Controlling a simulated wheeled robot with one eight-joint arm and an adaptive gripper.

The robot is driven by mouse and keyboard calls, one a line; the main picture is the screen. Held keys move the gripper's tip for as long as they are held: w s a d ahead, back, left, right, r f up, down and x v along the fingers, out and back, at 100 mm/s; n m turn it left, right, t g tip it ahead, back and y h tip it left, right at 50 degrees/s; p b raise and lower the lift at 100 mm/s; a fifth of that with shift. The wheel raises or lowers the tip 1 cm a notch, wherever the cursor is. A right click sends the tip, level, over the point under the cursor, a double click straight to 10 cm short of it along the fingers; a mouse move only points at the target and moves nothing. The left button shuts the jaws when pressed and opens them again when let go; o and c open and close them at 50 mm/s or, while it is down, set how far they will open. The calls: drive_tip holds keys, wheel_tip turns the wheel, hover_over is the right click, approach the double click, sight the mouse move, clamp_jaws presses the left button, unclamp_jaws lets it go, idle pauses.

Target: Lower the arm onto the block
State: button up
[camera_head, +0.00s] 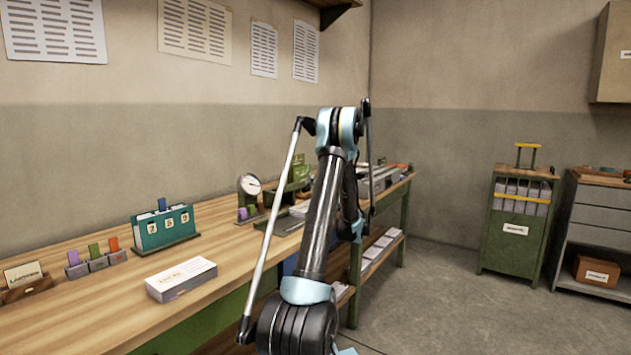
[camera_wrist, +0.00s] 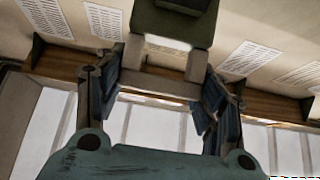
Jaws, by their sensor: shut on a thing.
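My gripper (camera_wrist: 160,90) shows in the wrist view, its two blue-padded fingers on either side of a grey-tan bar (camera_wrist: 160,84). It is shut on this bar. A dark green part (camera_wrist: 172,24) adjoins the bar at the top of that view; I cannot tell what the whole piece is. In the head view my gripper is hidden behind my arm. A pale block with a printed label (camera_head: 181,279) lies flat on the wooden bench (camera_head: 75,316), left of my arm. A round dial gauge (camera_head: 249,184) and a green stand (camera_head: 293,181) are farther back, beside my arm.
A teal number counter (camera_head: 164,229), small coloured holders (camera_head: 97,258) and a sign (camera_head: 24,277) stand along the bench. A green cabinet (camera_head: 515,225) and grey drawers (camera_head: 602,215) stand right. Floor (camera_head: 445,290) between is clear.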

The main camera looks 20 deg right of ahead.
drive_tip(key=shift+w, duration=0.1)
drive_tip(key=o, duration=1.5)
drive_tip(key=shift+w+d+f, duration=0.1)
drive_tip(key=shift+f, duration=0.05)
drive_tip(key=shift+o, duration=0.2)
drive_tip(key=shift+r, duration=0.4)
wheel_tip(320, 180, up, 9)
drive_tip(key=shift+r, duration=0.15)
